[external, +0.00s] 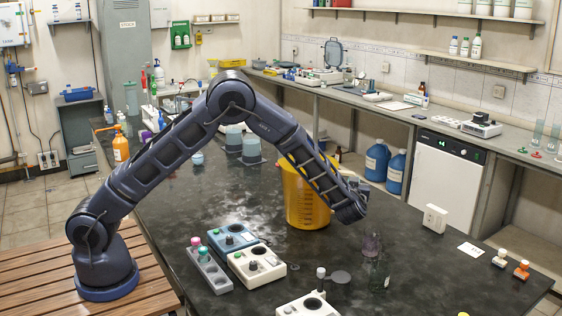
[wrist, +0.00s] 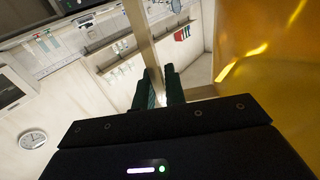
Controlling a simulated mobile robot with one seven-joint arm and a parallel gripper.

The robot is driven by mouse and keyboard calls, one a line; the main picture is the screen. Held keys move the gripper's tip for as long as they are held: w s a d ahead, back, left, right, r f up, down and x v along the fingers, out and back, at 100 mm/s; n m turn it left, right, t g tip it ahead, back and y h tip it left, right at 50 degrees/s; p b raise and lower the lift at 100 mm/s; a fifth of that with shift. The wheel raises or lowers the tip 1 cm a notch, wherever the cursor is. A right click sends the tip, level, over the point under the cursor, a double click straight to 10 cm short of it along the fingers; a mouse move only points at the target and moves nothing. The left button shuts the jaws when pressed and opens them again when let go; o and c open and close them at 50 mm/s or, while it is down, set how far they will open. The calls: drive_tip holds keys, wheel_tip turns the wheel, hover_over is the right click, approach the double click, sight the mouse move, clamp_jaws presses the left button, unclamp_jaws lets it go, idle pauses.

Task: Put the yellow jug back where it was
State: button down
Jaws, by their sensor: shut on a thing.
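The yellow jug (external: 300,205) is upright over the middle of the dark bench in the external view, partly behind my forearm. I cannot tell whether its base touches the bench top. My gripper is at the jug's right side in the external view, where my wrist hides most of the fingers. The jug's shiny yellow wall (wrist: 270,75) fills the right side of that view.
Control boxes (external: 256,264) and a rack with coloured caps (external: 208,268) stand front left of the jug. A clear glass vessel (external: 377,268) and a white box (external: 434,219) stand to its right. Blue-grey containers (external: 250,150) stand behind it.

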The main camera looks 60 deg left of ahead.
drive_tip(key=shift+f, duration=0.25)
drive_tip(key=c, duration=1.5)
unclamp_jaws()
drive_tip(key=shift+o, duration=0.2)
